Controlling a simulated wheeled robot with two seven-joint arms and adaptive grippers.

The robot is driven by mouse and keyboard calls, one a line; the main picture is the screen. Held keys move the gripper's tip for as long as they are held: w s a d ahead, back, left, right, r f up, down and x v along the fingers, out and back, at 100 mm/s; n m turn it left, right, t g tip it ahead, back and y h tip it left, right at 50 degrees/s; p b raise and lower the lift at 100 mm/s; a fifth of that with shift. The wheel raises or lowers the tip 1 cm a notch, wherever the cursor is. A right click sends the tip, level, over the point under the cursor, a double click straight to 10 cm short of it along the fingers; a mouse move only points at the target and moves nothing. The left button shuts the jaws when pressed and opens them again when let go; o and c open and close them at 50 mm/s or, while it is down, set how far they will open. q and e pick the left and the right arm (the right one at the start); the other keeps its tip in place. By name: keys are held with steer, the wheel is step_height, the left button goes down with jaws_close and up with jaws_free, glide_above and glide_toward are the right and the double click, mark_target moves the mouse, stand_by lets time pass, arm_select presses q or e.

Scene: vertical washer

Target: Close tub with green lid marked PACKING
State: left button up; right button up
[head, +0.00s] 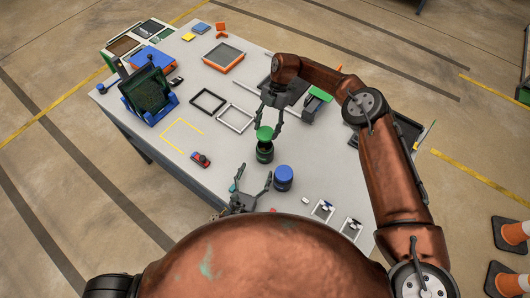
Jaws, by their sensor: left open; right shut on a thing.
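The green lid (264,132) is between the fingertips of my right gripper (268,124), which reaches down from above and is shut on it. Directly below the lid is a dark tub (265,155) with a green upper part, upright on the table. Whether the lid touches the tub's rim cannot be told from this angle. The PACKING marking cannot be read. My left gripper (254,176) is open and empty, just on the near side of the tub, fingers pointing towards it.
A blue-lidded tub (283,178) stands close to the right of my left gripper. A red and black item (201,159) lies to the left, near a yellow outline (183,136). Empty frames (208,100) and a dark rack (148,92) are farther left on the grey table (185,80).

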mark_target(268, 144)
arm_select(q)
steer(key=x, duration=1.1)
steer(key=shift+w, duration=0.15)
arm_select(e)
steer(key=shift+a, duration=0.1)
arm_select(q)
steer(key=shift+c, duration=0.6)
steer(key=c, duration=1.7)
arm_select(e)
steer(key=shift+o, duration=0.2)
steer(key=shift+f, duration=2.4)
steer(key=shift+f, duration=0.85)
steer(key=shift+f, duration=0.6)
